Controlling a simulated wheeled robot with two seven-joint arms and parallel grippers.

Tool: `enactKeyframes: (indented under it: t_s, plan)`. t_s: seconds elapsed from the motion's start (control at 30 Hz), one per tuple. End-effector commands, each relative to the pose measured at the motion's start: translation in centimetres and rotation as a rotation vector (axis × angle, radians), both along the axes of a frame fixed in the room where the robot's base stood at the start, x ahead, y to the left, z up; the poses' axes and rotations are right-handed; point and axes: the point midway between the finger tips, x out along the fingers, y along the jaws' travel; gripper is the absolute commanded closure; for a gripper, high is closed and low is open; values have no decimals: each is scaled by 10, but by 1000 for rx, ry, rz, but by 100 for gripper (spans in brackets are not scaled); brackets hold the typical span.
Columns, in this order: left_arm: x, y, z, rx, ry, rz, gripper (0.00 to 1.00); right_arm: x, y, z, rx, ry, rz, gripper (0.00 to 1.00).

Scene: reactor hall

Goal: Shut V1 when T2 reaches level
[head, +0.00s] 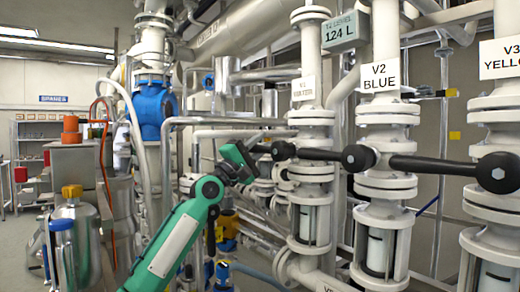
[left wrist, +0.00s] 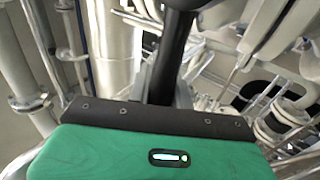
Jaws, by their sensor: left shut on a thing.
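The V1 valve carries a small white label (head: 303,88) on a pale vertical pipe. Its black lever (head: 282,150) points left, roughly level, from a round hub. My left gripper (head: 248,160), on a green arm, is shut on the outer end of this lever. In the left wrist view the dark lever (left wrist: 179,45) runs up from between the grey fingers (left wrist: 163,88). The T2 level display (head: 342,32) is a grey-green box reading 124 L; its top line is partly cut off. My right gripper is not in view.
The V2 BLUE lever (head: 358,157) and V3 YELLOW lever (head: 498,173) also point left, close beside V1 on the right. A blue valve body (head: 152,108) and a metal canister (head: 75,240) stand left of my arm. Pipes crowd the space behind.

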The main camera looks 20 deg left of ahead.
Motion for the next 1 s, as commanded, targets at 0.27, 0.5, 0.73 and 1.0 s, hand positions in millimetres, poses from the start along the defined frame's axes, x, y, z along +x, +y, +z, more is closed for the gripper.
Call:
enactKeyframes:
  t_s: [0.27,0.5,0.73,1.0]
  plan:
    - [-1,1,2,3,-6,3,100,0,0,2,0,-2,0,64]
    - [-1,0,2,3,-6,3,66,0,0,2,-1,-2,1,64]
    - [0,0,1,3,-3,1,58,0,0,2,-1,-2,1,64]
    - [-9,7,-9,3,-1,2,58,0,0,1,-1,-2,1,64]
